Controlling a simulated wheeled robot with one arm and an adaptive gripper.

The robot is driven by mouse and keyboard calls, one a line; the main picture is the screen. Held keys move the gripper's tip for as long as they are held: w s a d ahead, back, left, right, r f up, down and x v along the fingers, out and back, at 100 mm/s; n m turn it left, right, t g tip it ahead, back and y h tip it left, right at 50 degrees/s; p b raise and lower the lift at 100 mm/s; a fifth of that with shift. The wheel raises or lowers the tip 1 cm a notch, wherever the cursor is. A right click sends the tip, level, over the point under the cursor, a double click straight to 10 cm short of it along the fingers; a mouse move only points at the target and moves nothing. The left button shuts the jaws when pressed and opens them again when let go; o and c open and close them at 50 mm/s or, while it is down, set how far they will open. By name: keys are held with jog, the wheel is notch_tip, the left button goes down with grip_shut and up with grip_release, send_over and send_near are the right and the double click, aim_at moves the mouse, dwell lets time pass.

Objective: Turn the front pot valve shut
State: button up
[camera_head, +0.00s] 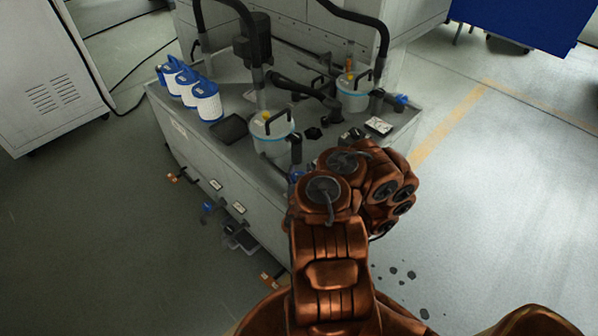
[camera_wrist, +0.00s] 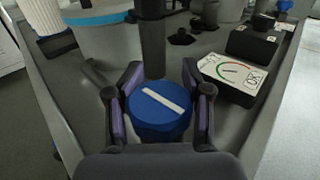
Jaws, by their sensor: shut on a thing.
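In the wrist view the bar slants from upper left to lower right. My gripper (camera_wrist: 157,112) has one finger on each side of the knob and is shut on it. In the head view only a bit of blue (camera_head: 297,175) shows beside my arm. My arm hides the gripper there.
A gauge panel (camera_wrist: 233,72) with a coloured arc lies right of the knob, a black box (camera_wrist: 254,42) behind it. The rear pot (camera_head: 354,92) has its own blue knob (camera_head: 401,99). Blue-white canisters (camera_head: 207,102) stand at left. Black pipes rise from the bench. Floor at right is open.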

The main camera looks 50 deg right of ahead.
jog(key=shift+a, duration=0.1)
jog(key=o, duration=1)
jog(key=shift+c, duration=0.2)
jog(key=shift+n+t+y, duration=0.3)
jog(key=shift+t, duration=0.1)
jog(key=shift+w+n+t+y, duration=0.1)
jog(key=shift+n+t+y, duration=0.7)
jog(key=shift+y, duration=0.2)
jog(key=shift+w+a+f+n+t+y+b, duration=0.1)
jog(key=shift+n+t+y+b, duration=0.3)
jog(key=shift+y, duration=0.2)
jog(key=shift+w+a+n+t+y+b, duration=0.1)
jog(key=shift+n+t+y+b, duration=0.2)
jog(key=shift+n+y+b, duration=0.25)
jog(key=n+y+b, duration=0.1)
jog(key=b, duration=0.1)
jog(key=t+y+b, duration=0.1)
jog(key=shift+a+f+n+y+b, duration=0.1)
jog(key=shift+a+n+y+b, duration=0.15)
jog(key=shift+n+y+b, duration=0.1)
jog(key=n+y+b, duration=0.1)
jog(key=b, duration=0.2)
jog(key=shift+a+t+y, duration=0.1)
jog(key=shift+t+y, duration=0.2)
jog(key=shift+y, duration=0.1)
